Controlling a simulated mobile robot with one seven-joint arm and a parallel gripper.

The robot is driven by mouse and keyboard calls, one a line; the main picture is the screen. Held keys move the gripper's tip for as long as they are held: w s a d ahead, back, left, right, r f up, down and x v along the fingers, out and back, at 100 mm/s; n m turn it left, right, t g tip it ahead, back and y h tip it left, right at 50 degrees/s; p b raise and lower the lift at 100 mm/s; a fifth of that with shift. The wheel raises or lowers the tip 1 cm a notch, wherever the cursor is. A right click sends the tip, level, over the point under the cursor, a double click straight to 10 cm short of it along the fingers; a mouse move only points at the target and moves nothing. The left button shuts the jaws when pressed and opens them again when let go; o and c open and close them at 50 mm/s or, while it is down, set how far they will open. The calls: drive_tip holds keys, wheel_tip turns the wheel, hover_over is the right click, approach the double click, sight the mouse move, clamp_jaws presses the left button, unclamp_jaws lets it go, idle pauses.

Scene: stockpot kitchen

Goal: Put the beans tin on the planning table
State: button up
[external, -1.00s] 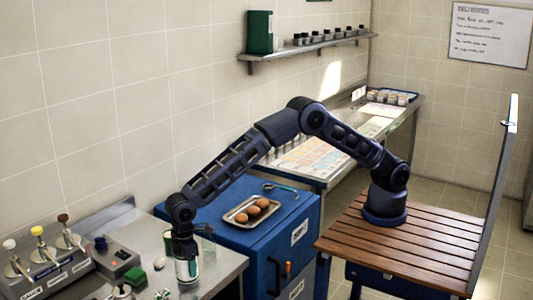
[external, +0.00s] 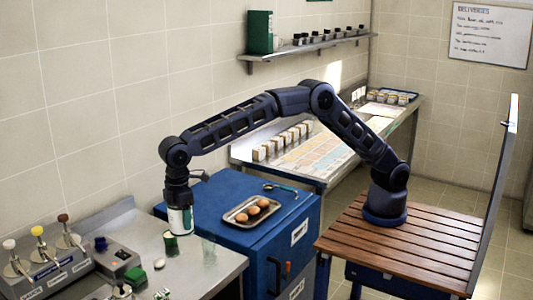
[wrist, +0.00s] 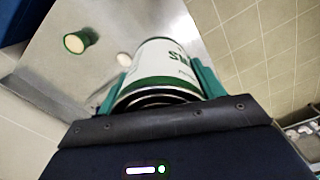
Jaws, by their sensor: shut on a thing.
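My gripper (external: 178,203) is shut on a white-and-green tin (external: 181,220) and holds it upright above the metal counter. In the wrist view the tin (wrist: 158,68) sits between the green fingers, with its rim toward the camera. Its lettering is only partly visible, so I cannot confirm that it says beans. The long metal table (external: 310,181) at the back, with coloured sheets laid on it, looks like the planning table. It stands beyond the blue cabinet, well to the right of the tin.
A tray (external: 238,221) of eggs is on the blue cabinet (external: 262,240). Several small boxes (external: 283,140) line the far table's wall side. Its sheet-covered middle looks clear of boxes.

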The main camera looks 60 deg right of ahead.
drive_tip(key=w+d+m, duration=0.5)
drive_tip(key=w+d, duration=1.8)
drive_tip(key=w, duration=0.4)
drive_tip(key=w+d+m, duration=0.1)
drive_tip(key=w+d, duration=0.4)
drive_tip(key=d, duration=0.6)
drive_tip(key=w+d+m, duration=0.2)
drive_tip(key=w+d, duration=0.2)
drive_tip(key=d, duration=0.6)
drive_tip(key=w+d+m, duration=0.1)
drive_tip(key=w+d, duration=0.4)
drive_tip(key=d, duration=0.6)
drive_tip(key=d+m, duration=0.5)
drive_tip(key=d, duration=3.1)
drive_tip(key=s+d+m, duration=0.2)
drive_tip(key=s+d, duration=0.3)
drive_tip(key=d, duration=0.5)
drive_tip(key=s+d+m, duration=0.1)
drive_tip(key=s+d, duration=0.3)
drive_tip(key=d, duration=0.7)
drive_tip(key=s+d+m, duration=0.2)
drive_tip(key=s+d, duration=0.3)
drive_tip(key=d, duration=0.5)
drive_tip(key=f, duration=1.9)
drive_tip(key=shift+w+f, duration=0.25)
drive_tip(key=shift+w, duration=0.05)
